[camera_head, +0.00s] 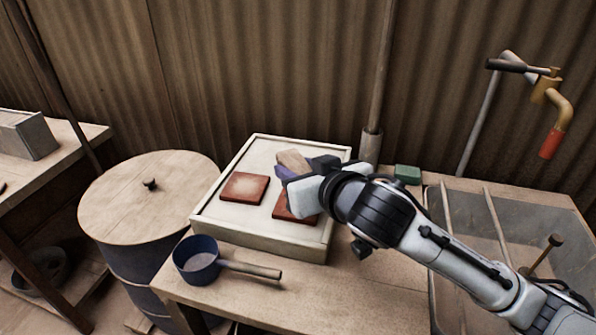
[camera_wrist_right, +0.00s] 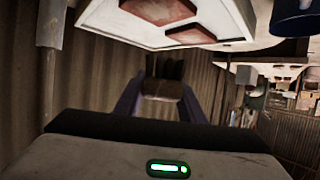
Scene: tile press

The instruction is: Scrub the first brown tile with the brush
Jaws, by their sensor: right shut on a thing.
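Two square brown tiles lie in a shallow pale tray (camera_head: 285,240). The left tile (camera_head: 244,187) is fully visible and has a paler middle. The right tile (camera_head: 283,207) is partly covered by my right gripper (camera_head: 292,168). That gripper is shut on the brush (camera_head: 293,159), whose wooden block shows above the tray, just right of the left tile. In the wrist view the brush (camera_wrist_right: 163,89) sits between the two fingers, with dark bristles beyond it. The brush appears apart from the tiles. My left gripper is not in view.
A blue pan (camera_head: 198,262) with a wooden handle stands on the bench in front of the tray. A lidded drum (camera_head: 150,195) is at left. A green block (camera_head: 407,174) lies right of the tray, and a glass-topped box (camera_head: 520,230) is further right.

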